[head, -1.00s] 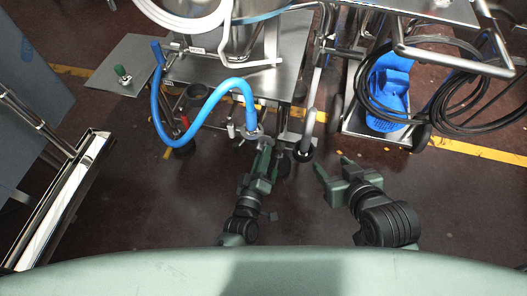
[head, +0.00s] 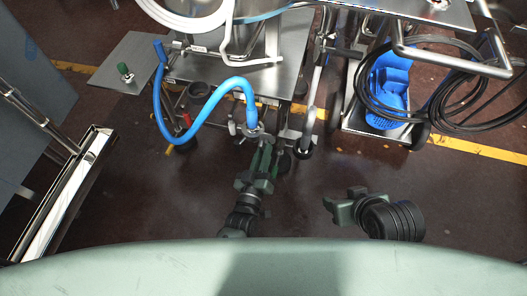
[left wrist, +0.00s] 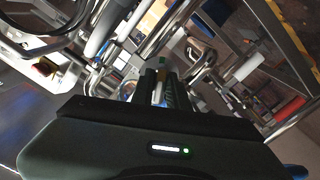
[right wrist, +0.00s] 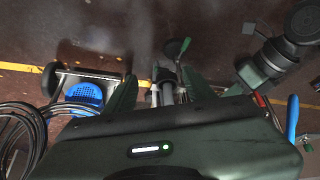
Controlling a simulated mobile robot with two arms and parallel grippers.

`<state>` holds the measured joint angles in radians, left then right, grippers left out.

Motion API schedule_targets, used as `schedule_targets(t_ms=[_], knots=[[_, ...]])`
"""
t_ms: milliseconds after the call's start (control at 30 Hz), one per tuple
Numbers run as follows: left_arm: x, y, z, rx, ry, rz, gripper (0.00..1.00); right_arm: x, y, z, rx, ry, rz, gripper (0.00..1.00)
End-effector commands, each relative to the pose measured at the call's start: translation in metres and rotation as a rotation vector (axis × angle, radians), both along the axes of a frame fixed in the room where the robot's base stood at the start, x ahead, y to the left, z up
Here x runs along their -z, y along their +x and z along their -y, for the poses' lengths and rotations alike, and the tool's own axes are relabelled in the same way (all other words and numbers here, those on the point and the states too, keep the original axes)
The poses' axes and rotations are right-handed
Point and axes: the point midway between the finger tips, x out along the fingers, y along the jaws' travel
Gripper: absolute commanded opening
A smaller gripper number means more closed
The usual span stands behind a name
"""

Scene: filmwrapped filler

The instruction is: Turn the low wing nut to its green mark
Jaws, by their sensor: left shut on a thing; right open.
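The blue hose (head: 205,103) ends in a metal clamp fitting (head: 254,131) in the head view. Small bright metal parts stick out at its left. My left gripper (head: 266,148) reaches up to just below this fitting. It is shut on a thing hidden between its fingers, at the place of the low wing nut. In the left wrist view its fingers (left wrist: 160,90) close around a small pale piece; I cannot make out its wings or the green mark. My right gripper (head: 335,204) is open and empty, lower right, apart from the fitting. It also shows in the right wrist view (right wrist: 158,92).
A steel cart plate (head: 285,75) carries the vessel above the fitting. A post with a wheel (head: 303,150) stands close right of my left gripper. A trolley with a blue pump (head: 388,90) and black hose (head: 470,85) stands right. The floor between the grippers is clear.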

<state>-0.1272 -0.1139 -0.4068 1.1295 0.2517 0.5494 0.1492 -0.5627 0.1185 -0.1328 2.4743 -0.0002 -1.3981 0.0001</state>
Motion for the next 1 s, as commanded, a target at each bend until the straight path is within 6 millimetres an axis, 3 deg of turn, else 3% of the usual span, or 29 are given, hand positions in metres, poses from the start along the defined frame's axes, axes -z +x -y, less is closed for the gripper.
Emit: schedule_targets(t_ms=[200, 233, 300, 667, 867, 1000], knots=[[0.001, -0.001, 0.001, 0.001, -0.001, -0.004, 0.0, 0.0, 0.0, 0.0, 0.0, -0.001, 0.001, 0.55], [0.001, -0.001, 0.001, 0.001, -0.001, -0.004, 0.24, 0.0, 0.0, 0.0, 0.0, -0.001, 0.001, 0.55], [0.001, -0.001, 0.0, 0.001, -0.001, -0.004, 0.37, 0.0, 0.0, 0.0, 0.0, -0.001, 0.001, 0.55], [0.0, -0.004, -0.001, 0.0, -0.002, -0.003, 0.37, -0.001, -0.001, 0.0, 0.001, -0.001, -0.003, 0.55], [0.0, -0.026, -0.007, 0.001, -0.001, -0.004, 0.37, 0.007, -0.033, 0.009, 0.01, -0.028, -0.143, 0.55], [0.0, -0.051, -0.013, 0.002, -0.003, -0.006, 0.37, 0.005, -0.044, 0.012, 0.014, -0.037, -0.192, 0.55]])
